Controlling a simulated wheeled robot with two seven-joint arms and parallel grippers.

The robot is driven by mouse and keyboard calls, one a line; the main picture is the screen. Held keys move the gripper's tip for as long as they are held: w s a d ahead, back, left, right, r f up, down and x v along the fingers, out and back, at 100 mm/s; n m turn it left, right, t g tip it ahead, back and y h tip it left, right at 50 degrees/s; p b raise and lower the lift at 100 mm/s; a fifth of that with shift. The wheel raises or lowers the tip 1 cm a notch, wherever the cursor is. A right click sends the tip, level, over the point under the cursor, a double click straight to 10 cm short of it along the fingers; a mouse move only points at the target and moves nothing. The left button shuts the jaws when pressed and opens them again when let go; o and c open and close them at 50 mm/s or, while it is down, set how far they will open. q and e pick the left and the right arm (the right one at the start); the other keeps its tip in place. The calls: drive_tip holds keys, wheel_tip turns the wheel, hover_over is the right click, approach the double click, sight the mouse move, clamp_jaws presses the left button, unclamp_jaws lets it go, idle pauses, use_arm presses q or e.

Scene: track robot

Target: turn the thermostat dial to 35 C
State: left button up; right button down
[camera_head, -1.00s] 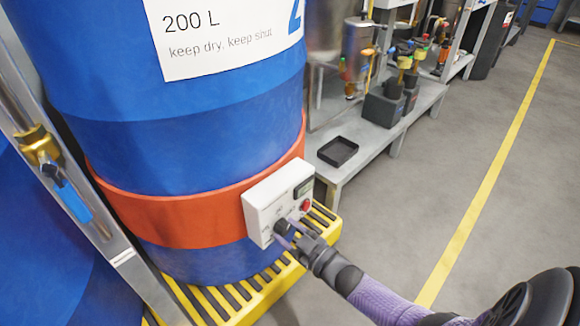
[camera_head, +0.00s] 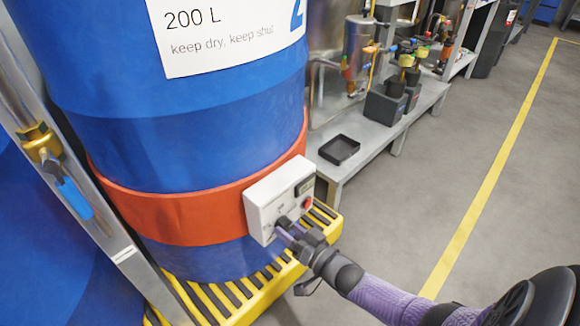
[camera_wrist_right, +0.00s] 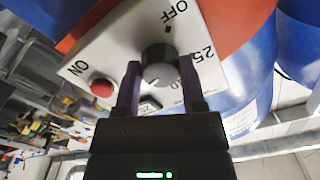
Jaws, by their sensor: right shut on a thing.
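The thermostat is a white box (camera_head: 266,206) on the orange band around a blue drum. Its black dial (camera_wrist_right: 158,66) shows in the right wrist view, with a light mark on its near side. Around the dial I read OFF at the top and 25 at the right; part of another number is hidden by a finger. My right gripper (camera_head: 287,229) is at the box's lower front. In the right wrist view its two fingers (camera_wrist_right: 158,78) stand on either side of the dial, shut on it. My left gripper is not in view.
A red button (camera_wrist_right: 102,87) and a small dark display (camera_head: 304,186) are on the box. The blue drum (camera_head: 190,130) stands on a yellow slatted pallet (camera_head: 225,297). A grey bench (camera_head: 400,125) with a black tray (camera_head: 339,150) stands behind. The floor at right is clear.

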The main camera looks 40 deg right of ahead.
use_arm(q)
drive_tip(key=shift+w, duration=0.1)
use_arm(e)
drive_tip(key=shift+f+m, duration=0.1)
drive_tip(key=shift+m, duration=0.3)
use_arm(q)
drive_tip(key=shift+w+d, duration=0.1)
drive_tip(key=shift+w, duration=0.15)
use_arm(e)
drive_tip(key=shift+c, duration=0.8)
unclamp_jaws()
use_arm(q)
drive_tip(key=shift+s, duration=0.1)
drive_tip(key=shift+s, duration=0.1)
use_arm(e)
drive_tip(key=shift+s, duration=0.2)
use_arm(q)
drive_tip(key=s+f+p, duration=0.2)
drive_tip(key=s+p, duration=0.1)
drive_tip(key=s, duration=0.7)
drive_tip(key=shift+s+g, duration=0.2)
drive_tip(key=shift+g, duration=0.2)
use_arm(e)
drive_tip(key=s, duration=0.9)
drive_tip(key=shift+s+d, duration=0.25)
drive_tip(key=shift+d, duration=0.15)
